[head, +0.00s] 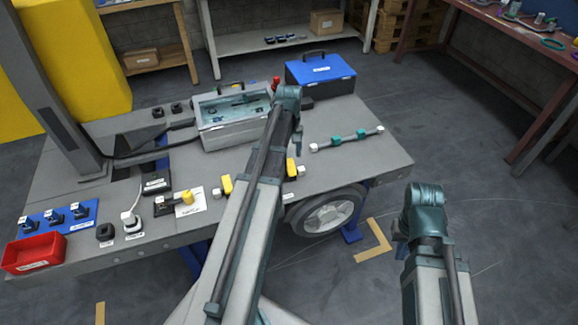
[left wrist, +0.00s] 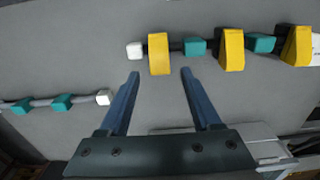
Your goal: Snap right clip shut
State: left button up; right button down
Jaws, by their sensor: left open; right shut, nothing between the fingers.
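Several yellow clips sit along a dark rod. The right clip (head: 292,168), at the rod's right end, is partly covered by my left arm in the head view. In the left wrist view the right clip (left wrist: 158,53) is beside the rod's white end block (left wrist: 134,51); I cannot tell whether it is open or shut. My left gripper (left wrist: 160,75) is open and empty, its two fingers pointing toward this clip, with a gap apparent. The left clip (head: 227,184) and the middle clip (left wrist: 231,50) also show. My right gripper's fingers are not visible.
A second rod with teal blocks (head: 348,137) lies to the right on the grey table (head: 375,165). A clear-lidded case (head: 235,108) and a blue-lidded toolbox (head: 320,70) stand behind. A red bin (head: 33,253) is at the front left.

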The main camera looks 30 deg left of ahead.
aim_at(291, 167)
pick_arm(q)
jog(key=shift+f+b, duration=1.05)
jog(key=shift+f, duration=0.5)
pick_arm(e)
notch_tip(291, 167, down, 3)
jog(key=shift+f, duration=0.1)
pick_arm(q)
jog(key=shift+c, duration=0.2)
grip_shut()
